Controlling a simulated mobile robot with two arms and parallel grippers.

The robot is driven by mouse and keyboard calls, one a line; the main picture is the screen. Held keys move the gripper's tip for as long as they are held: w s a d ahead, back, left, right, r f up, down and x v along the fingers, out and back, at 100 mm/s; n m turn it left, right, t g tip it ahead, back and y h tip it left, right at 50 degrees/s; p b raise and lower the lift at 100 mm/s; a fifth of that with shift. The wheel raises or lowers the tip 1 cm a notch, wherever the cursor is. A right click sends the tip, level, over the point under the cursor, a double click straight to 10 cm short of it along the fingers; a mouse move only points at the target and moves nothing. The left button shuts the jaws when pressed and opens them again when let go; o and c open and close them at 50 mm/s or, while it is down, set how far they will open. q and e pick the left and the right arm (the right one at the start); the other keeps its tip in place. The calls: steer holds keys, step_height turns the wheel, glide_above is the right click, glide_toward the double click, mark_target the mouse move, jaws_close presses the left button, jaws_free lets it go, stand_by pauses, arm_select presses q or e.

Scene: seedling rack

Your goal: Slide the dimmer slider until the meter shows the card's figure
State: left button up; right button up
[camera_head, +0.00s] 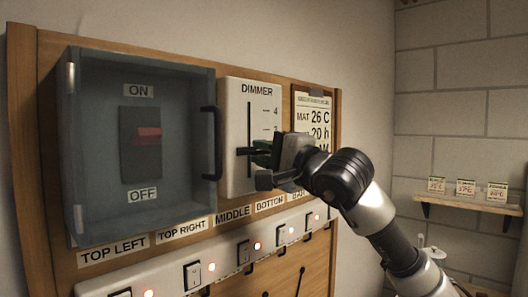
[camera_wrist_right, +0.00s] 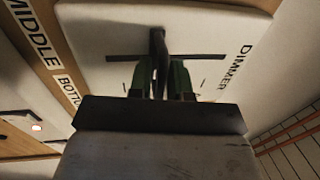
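The dimmer panel (camera_head: 236,130) is a white plate with a vertical dark slot and scale marks, of which 4 and 3 can be read. The slider knob (camera_wrist_right: 158,44) is a dark peg about midway along the slot in the right wrist view. My right gripper (camera_wrist_right: 160,78) has its green-padded fingers on both sides of the knob and looks shut on it. In the head view the right gripper (camera_head: 262,152) covers the lower scale. The card (camera_head: 318,105) reads "MAT 26 C" and "20 h"; its lower line is partly hidden. No meter reading is visible. My left gripper is not in view.
A clear cover (camera_head: 95,190) with a dark handle (camera_head: 210,140) encloses an ON/OFF switch (camera_head: 148,134) left of the dimmer. Below runs a strip of switches (camera_head: 243,250) with red lights. A wall shelf (camera_head: 460,201) with small cards is at right.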

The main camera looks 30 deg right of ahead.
jaws_close()
steer(key=shift+r, duration=0.1)
step_height(320, 180, up, 4)
steer(key=shift+r+p, duration=0.1)
steer(key=shift+p, duration=1.05)
steer(key=shift+o, duration=1.8)
jaws_free()
